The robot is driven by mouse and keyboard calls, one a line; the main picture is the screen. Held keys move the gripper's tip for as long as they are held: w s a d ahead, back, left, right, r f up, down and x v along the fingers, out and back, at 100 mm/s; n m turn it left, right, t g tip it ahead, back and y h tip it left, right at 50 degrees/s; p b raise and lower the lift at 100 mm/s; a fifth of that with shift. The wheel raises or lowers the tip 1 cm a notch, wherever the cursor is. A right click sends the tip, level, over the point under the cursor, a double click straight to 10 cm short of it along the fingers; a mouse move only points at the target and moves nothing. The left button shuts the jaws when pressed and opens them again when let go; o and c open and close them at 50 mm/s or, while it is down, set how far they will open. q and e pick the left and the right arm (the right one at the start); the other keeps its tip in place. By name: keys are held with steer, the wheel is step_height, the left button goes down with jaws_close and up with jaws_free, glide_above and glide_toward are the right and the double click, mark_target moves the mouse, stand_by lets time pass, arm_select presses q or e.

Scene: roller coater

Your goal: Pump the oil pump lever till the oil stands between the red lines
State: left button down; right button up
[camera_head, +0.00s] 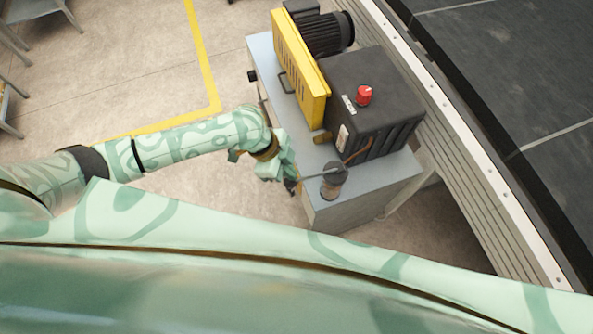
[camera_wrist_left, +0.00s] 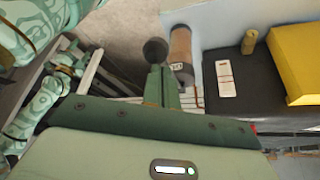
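The oil pump (camera_head: 333,188) is a small cylinder with a dark cap at the front of the grey cabinet. Its thin lever (camera_head: 312,175) runs left to a black ball knob (camera_wrist_left: 155,50). My left gripper (camera_head: 289,179) is at the knob end of the lever. In the left wrist view its two fingers (camera_wrist_left: 163,68) are close together, with the knob right at their tips. Whether they clamp the lever or only touch it is unclear. A pale gauge plate (camera_wrist_left: 226,78) sits on the black housing (camera_head: 372,95); its oil level and red lines are unreadable. My right gripper is not in view.
The cabinet (camera_head: 262,55) also carries a yellow guard (camera_head: 300,68), a motor (camera_head: 325,33) and a red knob (camera_head: 364,95) on the housing. A conveyor (camera_head: 480,60) with a metal rail runs along the right.

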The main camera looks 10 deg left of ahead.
arm_select(q)
steer(key=shift+w+d+f, duration=0.1)
steer(key=shift+f, duration=0.2)
steer(key=shift+a+r, duration=0.1)
steer(key=shift+a, duration=0.15)
steer(key=a+p, duration=0.1)
steer(key=a, duration=0.1)
steer(key=shift+a+r+p, duration=0.4)
steer(key=shift+r, duration=0.1)
steer(key=p+v, duration=0.2)
steer(key=v, duration=1.4)
